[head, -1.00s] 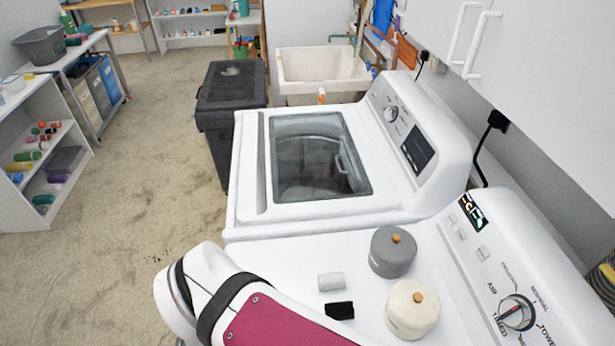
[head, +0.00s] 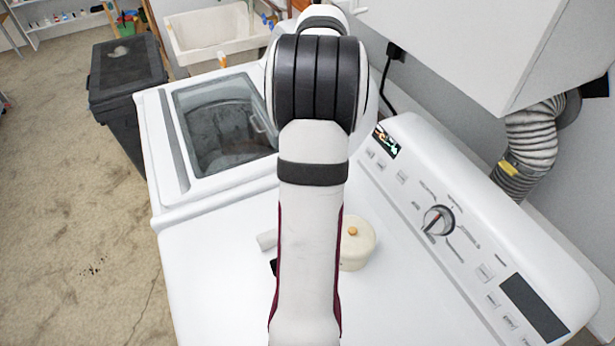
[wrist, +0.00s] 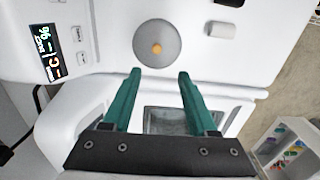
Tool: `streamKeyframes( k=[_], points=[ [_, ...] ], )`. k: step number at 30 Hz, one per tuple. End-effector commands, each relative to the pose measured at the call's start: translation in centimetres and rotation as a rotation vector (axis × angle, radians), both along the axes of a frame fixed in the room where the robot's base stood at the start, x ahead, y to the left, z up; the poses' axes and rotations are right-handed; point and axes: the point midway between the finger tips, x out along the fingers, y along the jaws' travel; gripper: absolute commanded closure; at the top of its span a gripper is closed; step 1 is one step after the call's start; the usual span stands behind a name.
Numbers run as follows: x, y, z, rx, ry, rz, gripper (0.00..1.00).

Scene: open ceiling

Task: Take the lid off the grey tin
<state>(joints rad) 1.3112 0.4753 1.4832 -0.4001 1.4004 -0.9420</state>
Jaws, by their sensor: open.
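The grey tin (wrist: 143,48) shows from above in the wrist view, with its round lid and small orange knob (wrist: 157,48) on top. It stands on the white dryer top. My gripper (wrist: 160,72) is open, its two green fingers apart and empty, with the tips pointing toward the tin. The knob lies roughly in line with the gap between the fingertips. I cannot tell the height between them.
A cream tin (head: 357,247) with an orange knob stands on the dryer top (head: 215,280). A small white cylinder (head: 267,240) and a black item (head: 273,267) lie nearby, partly behind my arm. The dryer's control panel (head: 470,240) rises on the right. The washer (head: 160,150) stands beyond.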

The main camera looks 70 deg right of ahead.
Motion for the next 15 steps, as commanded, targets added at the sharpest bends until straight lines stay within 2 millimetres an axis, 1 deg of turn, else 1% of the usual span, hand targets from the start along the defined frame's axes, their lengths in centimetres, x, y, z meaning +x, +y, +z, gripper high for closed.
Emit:
streamKeyframes(
  k=[1, 4, 6, 11, 15],
  points=[
    [0.0, 0.1, -1.5, 0.006, 0.001, 0.0, 0.41],
    [0.0, 0.1, -4.2, 0.004, 0.0, 0.0, 0.41],
    [0.0, 0.1, -5.6, 0.004, -0.001, -0.002, 0.41],
    [-0.2, 0.0, -7.7, 0.002, -0.001, -0.002, 0.41],
    [-0.8, -0.3, -10.5, 0.004, -0.001, -0.002, 0.41]
  ],
)
